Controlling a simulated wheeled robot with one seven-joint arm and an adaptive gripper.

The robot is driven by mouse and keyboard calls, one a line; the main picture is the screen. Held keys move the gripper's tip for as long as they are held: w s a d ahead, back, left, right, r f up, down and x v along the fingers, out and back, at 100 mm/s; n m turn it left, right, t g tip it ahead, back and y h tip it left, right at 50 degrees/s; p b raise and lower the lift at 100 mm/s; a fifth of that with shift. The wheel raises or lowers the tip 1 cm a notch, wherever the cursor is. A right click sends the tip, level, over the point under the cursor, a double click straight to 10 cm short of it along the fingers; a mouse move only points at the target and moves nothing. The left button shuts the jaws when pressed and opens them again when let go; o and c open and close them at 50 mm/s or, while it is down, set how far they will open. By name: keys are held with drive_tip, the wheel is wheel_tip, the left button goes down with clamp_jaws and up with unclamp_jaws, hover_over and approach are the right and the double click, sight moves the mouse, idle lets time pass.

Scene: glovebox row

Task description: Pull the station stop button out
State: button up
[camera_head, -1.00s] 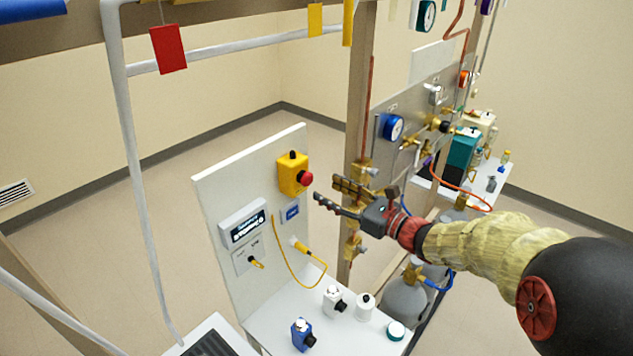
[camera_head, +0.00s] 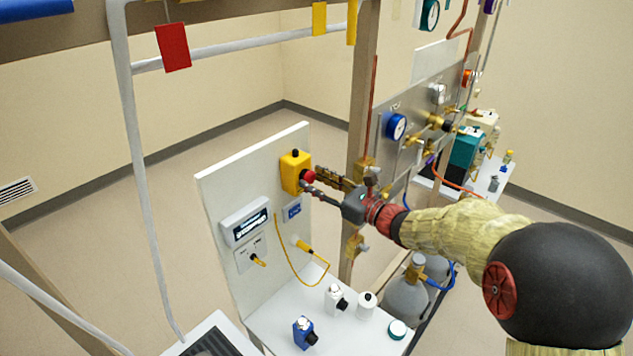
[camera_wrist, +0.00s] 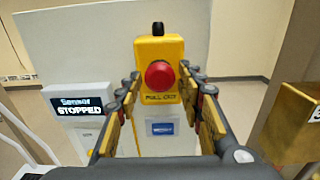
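The station stop button is a red mushroom knob (camera_wrist: 159,75) on a yellow box (camera_wrist: 172,47) marked "PULL OUT", fixed to a pale upright panel (camera_head: 226,187). The red knob also shows in the head view (camera_head: 308,175), partly behind a finger. My gripper (camera_wrist: 163,88) is open, with one finger on each side of the knob. The fingertips are close to the box, and I see no clear contact with the knob. In the head view my gripper (camera_head: 312,178) reaches the knob from the right.
A display (camera_wrist: 80,105) left of the box reads "STOPPED". A yellow cable (camera_head: 279,254) hangs below. Small bottles (camera_head: 335,299) stand on the white shelf. A wooden post (camera_head: 358,100) and brass fittings stand close behind and right of my gripper.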

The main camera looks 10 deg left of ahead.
clamp_jaws()
idle(0.5)
drive_tip(key=shift+b+v, duration=0.4)
drive_tip(key=shift+v, duration=0.5)
drive_tip(key=shift+c, duration=0.6)
unclamp_jaws()
drive_tip(key=shift+f, duration=0.1)
drive_tip(key=shift+o, duration=1.3)
drive_tip(key=shift+d, duration=0.15)
drive_tip(key=shift+o, duration=1.2)
